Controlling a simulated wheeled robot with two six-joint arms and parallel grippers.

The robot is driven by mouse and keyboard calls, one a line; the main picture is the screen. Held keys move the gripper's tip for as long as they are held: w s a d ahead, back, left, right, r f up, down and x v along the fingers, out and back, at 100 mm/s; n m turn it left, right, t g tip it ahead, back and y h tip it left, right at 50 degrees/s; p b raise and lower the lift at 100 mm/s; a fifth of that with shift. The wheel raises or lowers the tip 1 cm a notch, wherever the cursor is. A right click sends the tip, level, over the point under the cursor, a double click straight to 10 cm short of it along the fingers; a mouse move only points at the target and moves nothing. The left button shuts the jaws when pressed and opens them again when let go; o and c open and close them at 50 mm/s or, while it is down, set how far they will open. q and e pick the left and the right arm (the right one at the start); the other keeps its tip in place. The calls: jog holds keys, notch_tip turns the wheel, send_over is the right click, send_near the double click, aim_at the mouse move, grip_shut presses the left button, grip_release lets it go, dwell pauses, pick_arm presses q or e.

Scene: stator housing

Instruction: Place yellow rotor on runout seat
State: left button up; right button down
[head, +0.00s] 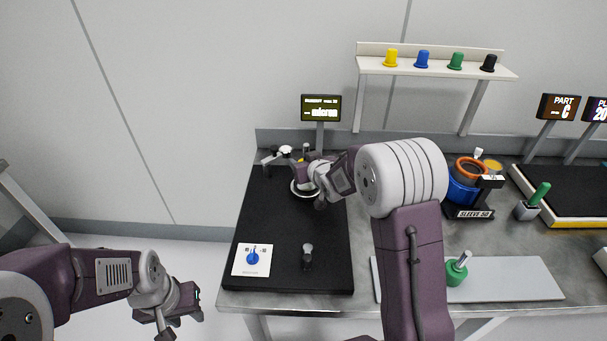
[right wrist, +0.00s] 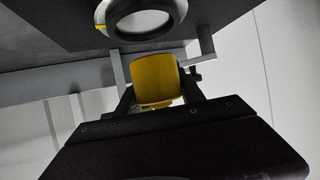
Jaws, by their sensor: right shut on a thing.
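The yellow rotor (right wrist: 156,80) shows as a yellow cylinder between the fingers of my right gripper (right wrist: 155,85) in the right wrist view. My right gripper is shut on it. The runout seat (right wrist: 144,30), a dark ring with a pale centre and a small yellow mark, lies beyond the rotor in that view, apart from it in the picture. In the head view the seat (head: 303,194) shows as a pale ring on the black plate, partly hidden by my right gripper (head: 304,172). My left gripper (head: 190,301) is at the lower left, off the table; its jaws are unclear.
The black plate (head: 320,225) carries a gauge arm (head: 272,159), a card with a blue rotor picture (head: 252,259) and a dark post (head: 307,257). A micron display (head: 321,108) stands behind. A green rotor (head: 457,271) lies on a grey mat (head: 522,280) at right.

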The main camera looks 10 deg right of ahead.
notch_tip(320, 180, down, 4)
jog(key=shift+r+b, duration=0.15)
jog(key=shift+b, duration=0.25)
jog(key=shift+w, duration=0.1)
jog(key=shift+f, duration=0.2)
jog(key=c, duration=0.7)
grip_release()
jog(key=shift+f, duration=0.1)
jog(key=shift+r, duration=0.25)
jog(key=v, duration=1.2)
jog(key=shift+p, duration=0.4)
